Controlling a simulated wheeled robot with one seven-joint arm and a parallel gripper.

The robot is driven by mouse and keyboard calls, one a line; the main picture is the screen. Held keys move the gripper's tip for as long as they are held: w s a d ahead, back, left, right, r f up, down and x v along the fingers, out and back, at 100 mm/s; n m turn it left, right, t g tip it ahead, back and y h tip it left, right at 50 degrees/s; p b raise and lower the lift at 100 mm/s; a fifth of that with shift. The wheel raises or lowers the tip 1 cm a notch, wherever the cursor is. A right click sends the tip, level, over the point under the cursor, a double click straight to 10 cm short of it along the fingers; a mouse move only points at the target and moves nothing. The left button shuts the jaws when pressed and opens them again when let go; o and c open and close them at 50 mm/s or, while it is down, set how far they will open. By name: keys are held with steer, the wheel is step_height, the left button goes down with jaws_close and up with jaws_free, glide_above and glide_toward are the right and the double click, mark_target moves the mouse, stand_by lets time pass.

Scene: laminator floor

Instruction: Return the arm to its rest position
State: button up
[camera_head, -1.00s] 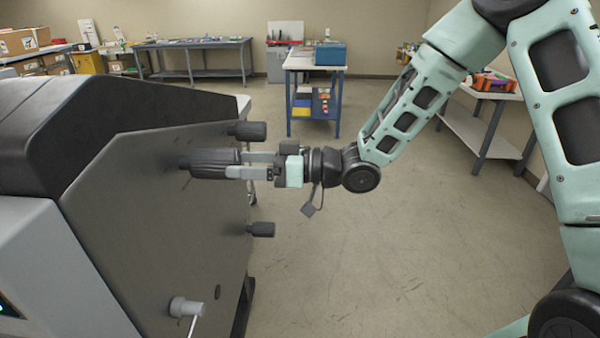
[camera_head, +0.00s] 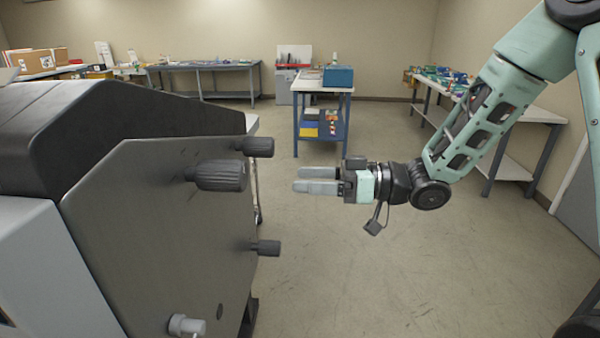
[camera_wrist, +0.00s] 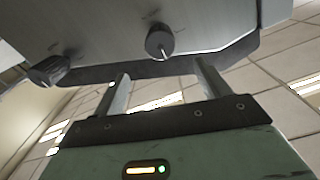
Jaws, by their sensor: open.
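My gripper (camera_head: 318,180) is open and empty in the head view, held level in the air with its fingers pointing left. It is to the right of the large black knob (camera_head: 220,175) on the laminator's dark side panel (camera_head: 150,220), with a clear gap between them. In the wrist view, the two fingers of my gripper (camera_wrist: 163,88) stand apart with nothing between them. The laminator's panel (camera_wrist: 120,35) fills the upper part of that view, with a knob (camera_wrist: 160,40) beyond the fingertips.
More black knobs stick out of the panel, an upper one (camera_head: 258,146) and a lower one (camera_head: 265,248). A grey crank (camera_head: 186,325) is near the bottom. A cart with a blue box (camera_head: 338,75) and a right-hand table (camera_head: 545,115) stand farther back. The floor (camera_head: 400,280) below my gripper is clear.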

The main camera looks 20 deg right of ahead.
steer(key=s+a+f+m+h, duration=0.2)
steer(key=a+f+h, duration=0.2)
steer(key=f+h, duration=0.45)
steer(key=s+d+g+h, duration=0.1)
steer(key=s+g+h, duration=0.2)
steer(key=s, duration=0.8)
steer(key=s+d+r+m+g+h+b, duration=0.1)
steer(key=s+g+h, duration=0.2)
steer(key=s, duration=0.9)
steer(key=shift+d+h, duration=0.25)
steer(key=shift+h, duration=0.7)
steer(key=shift+s, duration=0.1)
